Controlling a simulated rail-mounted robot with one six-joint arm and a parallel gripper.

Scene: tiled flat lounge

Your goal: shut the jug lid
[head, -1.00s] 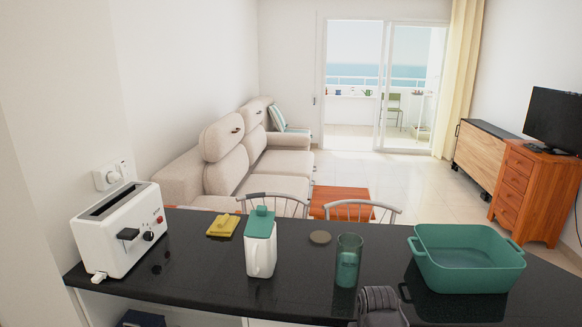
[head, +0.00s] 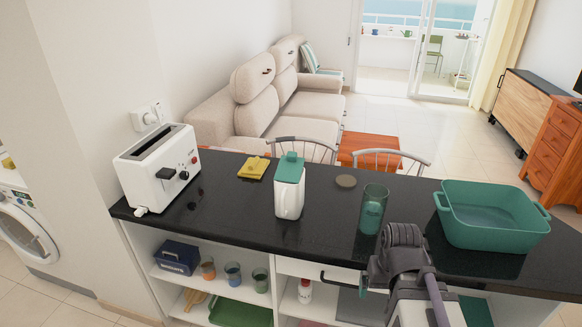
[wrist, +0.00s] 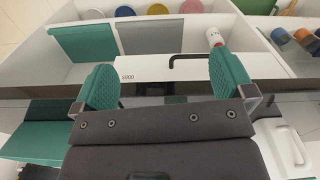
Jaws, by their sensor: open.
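The jug (head: 289,201) stands upright on the dark counter, left of the middle in the head view. It is white, with its handle toward me. Its teal lid (head: 290,170) is on top with a small raised tab; I cannot tell how far the lid stands open. In the wrist view a white shape with a handle at the lower right appears to be the jug (wrist: 285,150); its lid is not clear there. My gripper (wrist: 165,82) is open and empty, its two teal fingers wide apart in front of the cabinet. It is apart from the jug.
A toaster (head: 158,168) stands left of the jug, with a yellow cloth (head: 254,168) between. A greenish glass (head: 373,208) and a large teal basin (head: 490,218) stand to the right. Below are open shelves (head: 225,291) and a drawer handle (wrist: 187,58).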

